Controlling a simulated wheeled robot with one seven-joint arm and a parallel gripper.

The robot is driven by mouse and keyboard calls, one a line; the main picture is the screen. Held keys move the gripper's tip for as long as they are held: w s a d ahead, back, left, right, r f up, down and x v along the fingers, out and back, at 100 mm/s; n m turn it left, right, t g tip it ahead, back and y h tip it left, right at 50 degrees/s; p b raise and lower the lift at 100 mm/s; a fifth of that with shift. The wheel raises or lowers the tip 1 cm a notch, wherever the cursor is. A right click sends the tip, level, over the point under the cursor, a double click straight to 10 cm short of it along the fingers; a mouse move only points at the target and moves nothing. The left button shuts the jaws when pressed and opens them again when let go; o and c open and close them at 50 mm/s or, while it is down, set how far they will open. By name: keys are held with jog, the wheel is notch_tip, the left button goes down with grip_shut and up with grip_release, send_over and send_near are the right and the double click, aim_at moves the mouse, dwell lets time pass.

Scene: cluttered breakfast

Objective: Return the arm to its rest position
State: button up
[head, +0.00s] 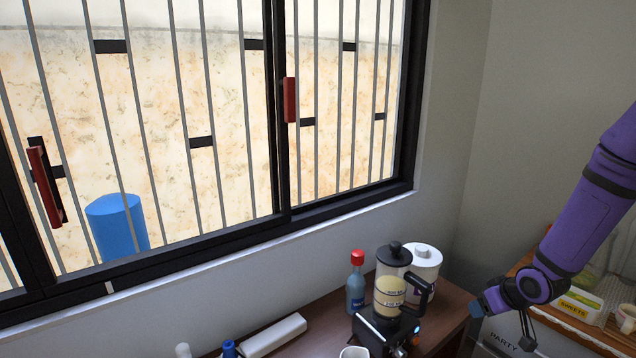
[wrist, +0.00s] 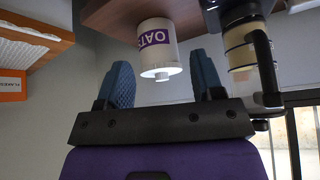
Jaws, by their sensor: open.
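My purple arm reaches in from the right in the head view. My gripper (head: 503,325) hangs past the right side of the wooden counter (head: 448,308), with its fingers spread. In the wrist view the two blue-padded fingers of my gripper (wrist: 163,82) are wide apart with nothing held between them. A white canister marked OATS (wrist: 160,48) shows beyond the fingers, apart from them. That picture is upside down. The canister (head: 427,262) stands upright at the back of the counter in the head view.
A blender or coffee maker (head: 388,300) stands in front of the canister, beside a red-capped bottle (head: 356,283). A white long object (head: 273,336) lies to the left. A wooden shelf (head: 573,325) with a small box (head: 580,304) and cup (head: 627,318) is at the right.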

jog(key=s+a+r+m+h, duration=0.15)
jog(key=s+r, duration=0.25)
jog(key=r, duration=0.7)
jog(key=s+a+r+h, duration=0.1)
jog(key=s+r+h, duration=0.25)
jog(key=r, duration=0.85)
jog(key=s+a+r+y, duration=0.1)
jog(key=s+a+r, duration=0.1)
jog(key=s, duration=0.4)
jog(key=s+a+r+m+y, duration=0.1)
jog(key=s+a+r, duration=0.2)
jog(key=s+r, duration=0.2)
jog(key=s+a+r+g+y, duration=0.1)
jog(key=s+a+r, duration=0.2)
jog(key=s, duration=0.6)
jog(key=shift+s+r, duration=0.25)
jog(key=shift+r, duration=0.2)
